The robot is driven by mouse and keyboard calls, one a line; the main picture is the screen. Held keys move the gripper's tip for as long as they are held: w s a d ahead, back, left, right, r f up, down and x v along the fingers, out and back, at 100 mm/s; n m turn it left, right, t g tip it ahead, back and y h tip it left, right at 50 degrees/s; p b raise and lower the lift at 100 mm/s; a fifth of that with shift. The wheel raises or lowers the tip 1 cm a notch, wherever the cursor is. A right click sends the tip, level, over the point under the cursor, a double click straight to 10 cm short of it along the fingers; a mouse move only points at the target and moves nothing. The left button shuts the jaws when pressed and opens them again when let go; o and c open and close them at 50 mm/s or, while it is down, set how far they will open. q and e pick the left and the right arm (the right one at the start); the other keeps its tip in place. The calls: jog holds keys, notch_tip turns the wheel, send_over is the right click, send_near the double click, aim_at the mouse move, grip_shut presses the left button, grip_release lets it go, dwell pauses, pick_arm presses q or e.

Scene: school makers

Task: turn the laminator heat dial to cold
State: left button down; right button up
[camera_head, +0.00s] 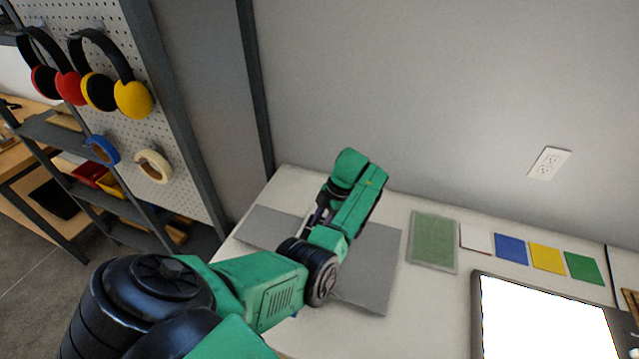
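I cannot make out the laminator or its heat dial in this view. My green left arm comes in from the bottom left and reaches over a grey mat (372,271) on the white table. A small pale and dark part (317,214) shows beside the forearm; I cannot tell whether it belongs to my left gripper or to something behind it. My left fingertips are not clearly seen, and the arm hides the middle of the mat. My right gripper is not in view.
A green framed panel (433,240) and white, blue, yellow and green cards lie along the table's back. A dark-framed bright white panel (545,325) is at the front right. A pegboard (165,120) with ear defenders and tape rolls stands left. An outlet (548,163) is on the wall.

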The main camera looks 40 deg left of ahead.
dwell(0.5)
pick_arm(q)
jog(key=shift+c, duration=2.4)
grip_release()
jog(key=shift+r, duration=0.1)
jog(key=shift+w+r, duration=0.2)
jog(key=shift+r, duration=0.15)
jog(key=p+v, duration=0.1)
jog(key=v, duration=1.2)
jog(key=shift+r+p, duration=0.3)
jog(key=shift+w+d, duration=0.1)
